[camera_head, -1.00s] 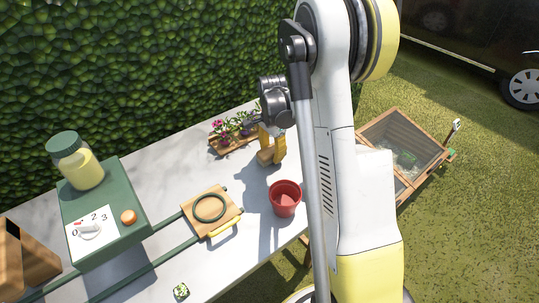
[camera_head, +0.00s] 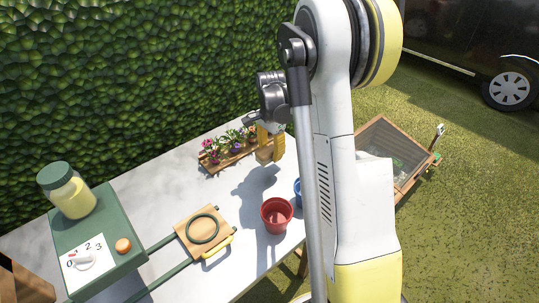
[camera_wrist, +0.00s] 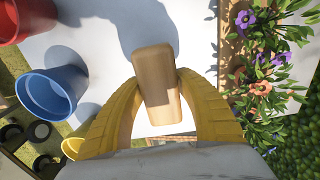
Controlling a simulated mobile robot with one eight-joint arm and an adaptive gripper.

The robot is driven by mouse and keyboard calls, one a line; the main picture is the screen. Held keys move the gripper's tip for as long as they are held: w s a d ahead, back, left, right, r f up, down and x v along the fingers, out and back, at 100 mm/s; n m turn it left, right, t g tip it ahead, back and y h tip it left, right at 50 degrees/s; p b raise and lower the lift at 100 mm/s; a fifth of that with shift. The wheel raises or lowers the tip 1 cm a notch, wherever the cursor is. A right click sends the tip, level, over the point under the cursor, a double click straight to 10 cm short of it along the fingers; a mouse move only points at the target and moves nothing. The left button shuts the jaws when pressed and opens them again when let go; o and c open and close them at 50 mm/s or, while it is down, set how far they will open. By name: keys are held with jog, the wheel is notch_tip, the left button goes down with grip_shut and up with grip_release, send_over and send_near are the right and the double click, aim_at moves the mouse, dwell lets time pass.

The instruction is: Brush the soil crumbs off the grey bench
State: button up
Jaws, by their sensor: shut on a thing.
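My gripper (camera_head: 266,155) has yellow fingers shut on a tan wooden block (camera_wrist: 157,85), which seems to be the brush. Its underside is hidden, so I cannot see bristles. In the wrist view the block sits between the curved fingers (camera_wrist: 155,90), over the pale grey bench (camera_wrist: 95,38). In the head view the block (camera_head: 265,153) is held above the bench (camera_head: 150,195), near the flower tray, with its shadow on the surface. I cannot make out any soil crumbs in either view.
A wooden tray of flowers (camera_head: 228,161) stands at the bench's back edge. A red pot (camera_head: 277,215) and a blue pot (camera_wrist: 52,92) stand on the other side. A wooden board with a green ring (camera_head: 203,230) and a green box (camera_head: 98,250) are farther left. Bare bench lies between.

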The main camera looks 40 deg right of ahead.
jog(key=shift+r+p, duration=0.6)
jog(key=shift+r, duration=0.6)
